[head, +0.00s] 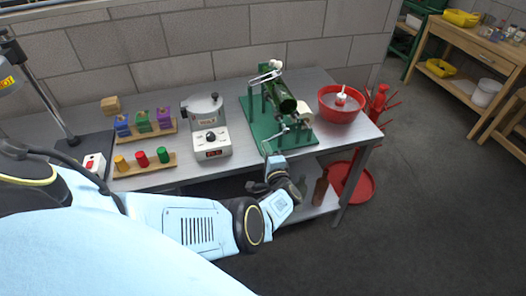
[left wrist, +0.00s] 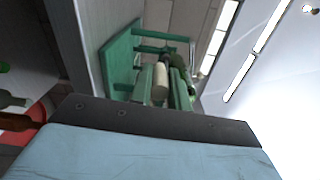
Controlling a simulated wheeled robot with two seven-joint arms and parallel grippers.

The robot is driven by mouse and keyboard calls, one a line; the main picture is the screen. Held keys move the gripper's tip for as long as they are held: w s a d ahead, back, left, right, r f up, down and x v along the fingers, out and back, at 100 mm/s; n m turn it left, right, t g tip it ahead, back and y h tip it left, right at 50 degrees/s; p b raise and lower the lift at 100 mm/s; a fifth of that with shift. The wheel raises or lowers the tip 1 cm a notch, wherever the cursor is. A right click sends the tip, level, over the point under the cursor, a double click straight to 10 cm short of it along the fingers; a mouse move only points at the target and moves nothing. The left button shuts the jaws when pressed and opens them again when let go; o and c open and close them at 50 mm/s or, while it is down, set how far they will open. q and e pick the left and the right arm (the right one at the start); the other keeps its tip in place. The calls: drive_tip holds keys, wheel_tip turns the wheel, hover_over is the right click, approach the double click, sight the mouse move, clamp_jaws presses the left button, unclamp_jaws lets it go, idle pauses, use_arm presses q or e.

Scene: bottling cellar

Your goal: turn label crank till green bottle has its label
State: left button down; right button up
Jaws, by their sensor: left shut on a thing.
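The labelling machine has a green base and frame (head: 252,118) and stands near the right end of the steel table. It also shows, tilted, in the left wrist view (left wrist: 118,62). The dark green bottle (head: 279,97) lies in its cradle; I see no label on the visible glass. A pale roll (head: 299,104) sits beside the bottle. The metal crank (head: 276,135) is at the machine's front. My left gripper (head: 269,150) is at the crank's handle end and shut on it; the fingers largely cover the handle. My right gripper is not in view.
A red bowl (head: 341,113) stands right of the machine, and a white heating pot (head: 209,143) left of it. Coloured blocks on wooden racks (head: 147,168) fill the table's left. Bottles (head: 321,187) stand on the lower shelf. A red bottle tree (head: 376,105) is beyond the right edge.

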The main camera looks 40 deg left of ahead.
use_arm(q)
drive_tip(key=shift+w+r, duration=0.25)
drive_tip(key=shift+r, duration=0.1)
drive_tip(key=c, duration=1.5)
unclamp_jaws()
drive_tip(key=shift+d, duration=0.1)
drive_tip(key=shift+o, duration=0.8)
drive_tip(key=shift+f, duration=0.15)
drive_tip(key=shift+s, duration=0.1)
